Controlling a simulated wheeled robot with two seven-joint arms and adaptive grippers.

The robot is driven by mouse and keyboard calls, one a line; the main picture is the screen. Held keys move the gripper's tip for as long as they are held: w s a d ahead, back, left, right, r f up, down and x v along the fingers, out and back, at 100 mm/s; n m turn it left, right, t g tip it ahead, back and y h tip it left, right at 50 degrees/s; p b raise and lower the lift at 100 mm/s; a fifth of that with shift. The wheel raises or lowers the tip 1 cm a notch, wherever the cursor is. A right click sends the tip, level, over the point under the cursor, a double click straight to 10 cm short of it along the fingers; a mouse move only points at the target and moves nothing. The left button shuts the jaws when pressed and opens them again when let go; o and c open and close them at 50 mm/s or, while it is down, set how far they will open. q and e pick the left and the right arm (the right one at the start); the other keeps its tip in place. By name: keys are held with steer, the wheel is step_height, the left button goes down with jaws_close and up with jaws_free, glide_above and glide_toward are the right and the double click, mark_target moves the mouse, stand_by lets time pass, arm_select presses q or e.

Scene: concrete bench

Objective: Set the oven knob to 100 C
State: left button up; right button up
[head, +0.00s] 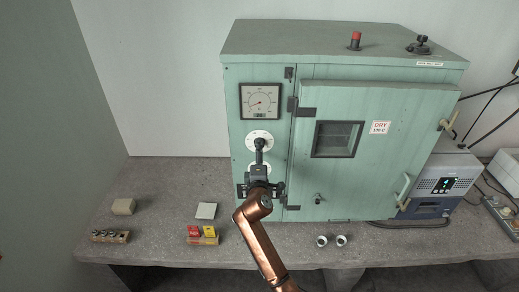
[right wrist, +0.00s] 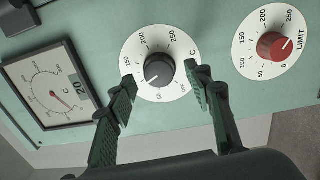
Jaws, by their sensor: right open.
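The oven (head: 350,150) is a pale green cabinet. Its black knob (right wrist: 159,68) sits on a white dial marked in C; the dial shows in the head view (head: 250,135). The knob's light mark points to the lower left, near the 50 side; a finger hides part of the scale. My right gripper (right wrist: 160,78) is open, with one finger on each side of the knob and visible gaps. In the head view my right gripper (head: 260,148) covers the knob. My left gripper is out of view.
A red LIMIT knob (right wrist: 273,46) sits on a second dial beside the black one. The oven door (head: 385,165) is shut.

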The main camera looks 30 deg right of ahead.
steer(key=v, duration=1)
steer(key=shift+f, duration=0.1)
